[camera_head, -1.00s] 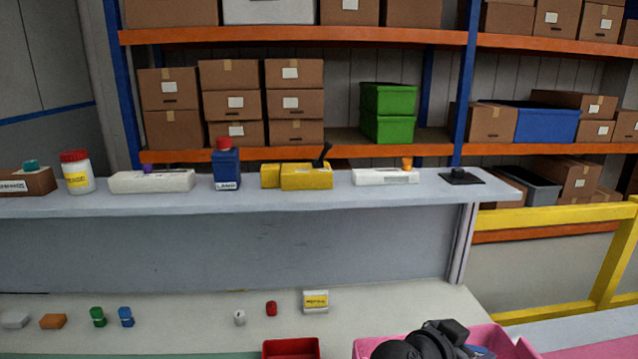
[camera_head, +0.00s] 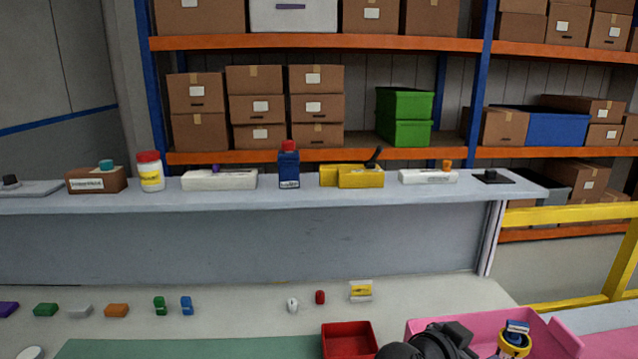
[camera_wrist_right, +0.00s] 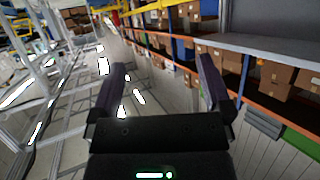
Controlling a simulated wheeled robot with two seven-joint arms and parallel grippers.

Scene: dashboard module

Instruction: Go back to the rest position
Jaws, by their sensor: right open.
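My right gripper (camera_wrist_right: 163,72) shows in the right wrist view with its two dark fingers spread wide apart and nothing between them. It points out past the shelving, and nothing is close to its fingertips. In the head view, a black part of my right arm (camera_head: 437,343) shows at the bottom edge, in front of the pink bin (camera_head: 555,338); the fingers cannot be made out there. My left gripper and arm are not in view.
A grey ledge (camera_head: 400,199) holds a blue bottle (camera_head: 289,168), a yellow device (camera_head: 360,178) and other items. Small coloured parts lie on the worktop below. A red tray (camera_head: 350,341) stands left of the pink bin, which holds a yellow-and-blue item (camera_head: 514,340).

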